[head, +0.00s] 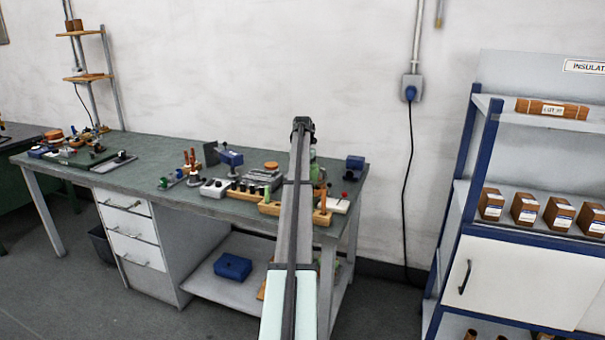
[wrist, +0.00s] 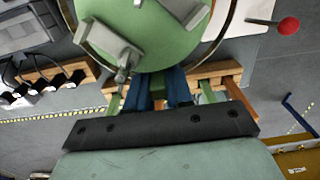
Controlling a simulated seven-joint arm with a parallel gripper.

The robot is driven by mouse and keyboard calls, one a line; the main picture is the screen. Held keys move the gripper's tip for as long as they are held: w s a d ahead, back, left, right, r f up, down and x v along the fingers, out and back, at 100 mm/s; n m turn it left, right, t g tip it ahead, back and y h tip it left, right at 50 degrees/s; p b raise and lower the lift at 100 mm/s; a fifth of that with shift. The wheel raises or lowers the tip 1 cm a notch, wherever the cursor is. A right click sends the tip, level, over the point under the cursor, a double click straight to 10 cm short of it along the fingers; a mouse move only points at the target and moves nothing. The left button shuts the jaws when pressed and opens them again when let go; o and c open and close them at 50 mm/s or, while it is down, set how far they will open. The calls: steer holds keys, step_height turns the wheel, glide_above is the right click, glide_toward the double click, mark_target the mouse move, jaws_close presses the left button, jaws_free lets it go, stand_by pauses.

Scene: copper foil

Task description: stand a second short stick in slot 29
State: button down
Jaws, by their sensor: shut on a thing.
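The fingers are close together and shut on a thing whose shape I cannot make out. A wooden rack (wrist: 232,70) lies behind the fingers, with green pieces beside them. In the head view my arm hides the gripper and part of the bench's right end. Upright orange sticks (head: 323,198) stand there in a wooden rack (head: 322,217). I cannot read slot 29, and cannot tell which stick is a short one.
A pale green disc (wrist: 150,30) with grey brackets fills the top of the wrist view, close to the fingers. A red knob (wrist: 288,25) is at upper right. Black-capped pieces (wrist: 45,88) are at left.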

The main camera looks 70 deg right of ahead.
steer(key=shift+f, duration=0.35)
stand_by(0.3)
steer(key=c, duration=0.9)
jaws_free()
steer(key=shift+c, duration=0.2)
steer(key=shift+r, duration=1.05)
steer(key=shift+r, duration=3.45)
